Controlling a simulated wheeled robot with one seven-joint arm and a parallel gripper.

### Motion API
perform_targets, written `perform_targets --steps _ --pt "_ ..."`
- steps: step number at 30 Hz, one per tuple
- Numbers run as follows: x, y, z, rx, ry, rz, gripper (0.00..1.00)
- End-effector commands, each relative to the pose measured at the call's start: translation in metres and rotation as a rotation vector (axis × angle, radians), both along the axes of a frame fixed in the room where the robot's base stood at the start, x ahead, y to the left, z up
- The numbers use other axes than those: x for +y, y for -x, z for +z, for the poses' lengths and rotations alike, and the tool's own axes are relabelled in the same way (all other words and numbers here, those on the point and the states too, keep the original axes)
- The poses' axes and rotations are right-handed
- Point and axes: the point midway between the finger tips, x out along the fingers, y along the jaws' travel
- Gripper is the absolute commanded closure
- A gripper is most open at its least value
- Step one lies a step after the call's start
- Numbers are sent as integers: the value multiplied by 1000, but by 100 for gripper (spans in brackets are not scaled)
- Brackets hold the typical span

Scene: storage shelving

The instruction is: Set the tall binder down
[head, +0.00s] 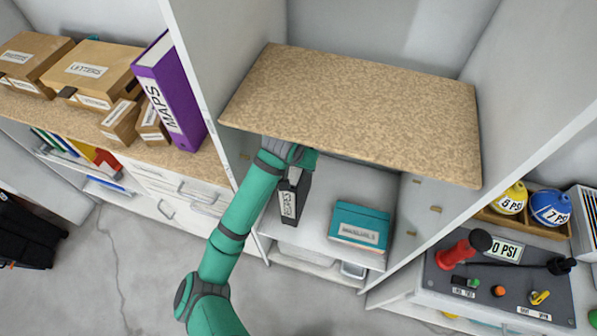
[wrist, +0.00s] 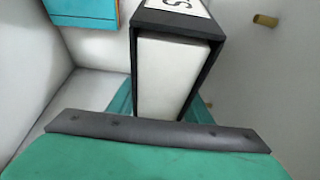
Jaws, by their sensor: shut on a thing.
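A black binder (head: 290,200) with a white spine label is inside the middle cabinet, below the tan shelf board. The wrist view shows the binder (wrist: 172,72) from its open side, with white pages between dark covers. My gripper (head: 297,160) reaches in under the board's front edge and is shut on the binder. In the wrist view a teal finger of my gripper (wrist: 165,105) shows on each side of it. The binder looks upright or slightly tilted. I cannot tell whether its lower end touches the surface beneath.
A teal box labelled MANUALS (head: 358,236) stands to the binder's right, with a gap between. The tan shelf board (head: 360,110) is bare, close above my gripper. Cabinet walls flank the compartment. A purple MAPS binder (head: 172,95) and cardboard boxes (head: 95,75) stand left.

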Motion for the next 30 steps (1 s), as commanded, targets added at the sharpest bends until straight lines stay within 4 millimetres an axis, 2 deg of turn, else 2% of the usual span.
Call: perform_targets --steps 10,18,30 --pt "0 0 -20 0 2 1 100" --pt "-2 -2 -47 -1 4 0 100" --pt "-1 -4 -50 -2 0 0 100"
